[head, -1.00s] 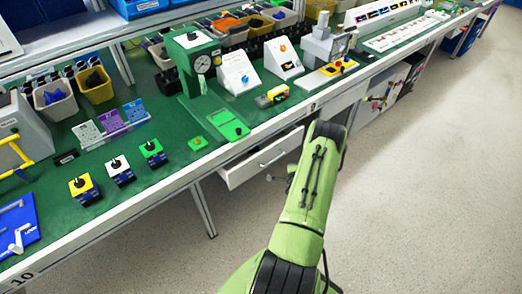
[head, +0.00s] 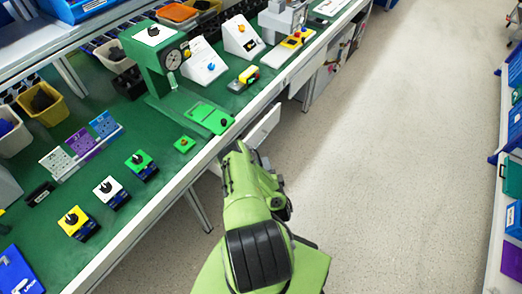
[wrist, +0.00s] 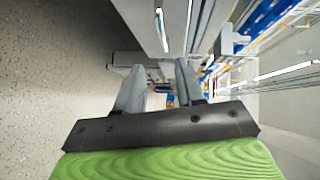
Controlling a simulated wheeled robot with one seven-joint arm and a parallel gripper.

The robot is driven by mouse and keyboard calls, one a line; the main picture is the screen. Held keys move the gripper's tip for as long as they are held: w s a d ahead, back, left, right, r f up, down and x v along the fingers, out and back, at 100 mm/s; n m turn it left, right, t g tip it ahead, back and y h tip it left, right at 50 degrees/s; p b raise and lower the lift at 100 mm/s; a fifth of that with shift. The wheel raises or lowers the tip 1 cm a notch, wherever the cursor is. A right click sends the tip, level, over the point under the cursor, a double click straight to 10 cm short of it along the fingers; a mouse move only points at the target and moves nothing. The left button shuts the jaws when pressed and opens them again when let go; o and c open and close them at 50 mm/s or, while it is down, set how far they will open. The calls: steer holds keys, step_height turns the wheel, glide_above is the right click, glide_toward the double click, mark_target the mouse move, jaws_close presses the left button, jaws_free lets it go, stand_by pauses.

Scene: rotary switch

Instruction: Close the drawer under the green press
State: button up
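The green press (head: 160,62) stands on the bench, with its green base plate near the front edge. Below it, the white drawer (head: 264,128) sticks out from under the bench, open. My arm covers much of the drawer in the head view. In the wrist view, a pale panel with a bar handle (wrist: 161,29) lies just beyond my fingers and looks like the drawer front. My gripper (wrist: 160,82) is open, with a gap between its two grey fingers and nothing held. In the head view my gripper is hidden behind my arm; I cannot tell whether it touches the drawer.
The green bench top (head: 125,215) carries several switch boxes, including a yellow one (head: 76,222) and a white one (head: 110,192). A bench leg stands left of my arm. The floor (head: 380,150) to the right is clear, up to a shelf with blue bins.

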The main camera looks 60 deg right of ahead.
steer(key=b+x, duration=0.7)
steer(key=x, duration=0.5)
steer(key=shift+r+b, duration=0.25)
steer(key=shift+b, duration=0.05)
steer(key=shift+c, duration=0.3)
jaws_close()
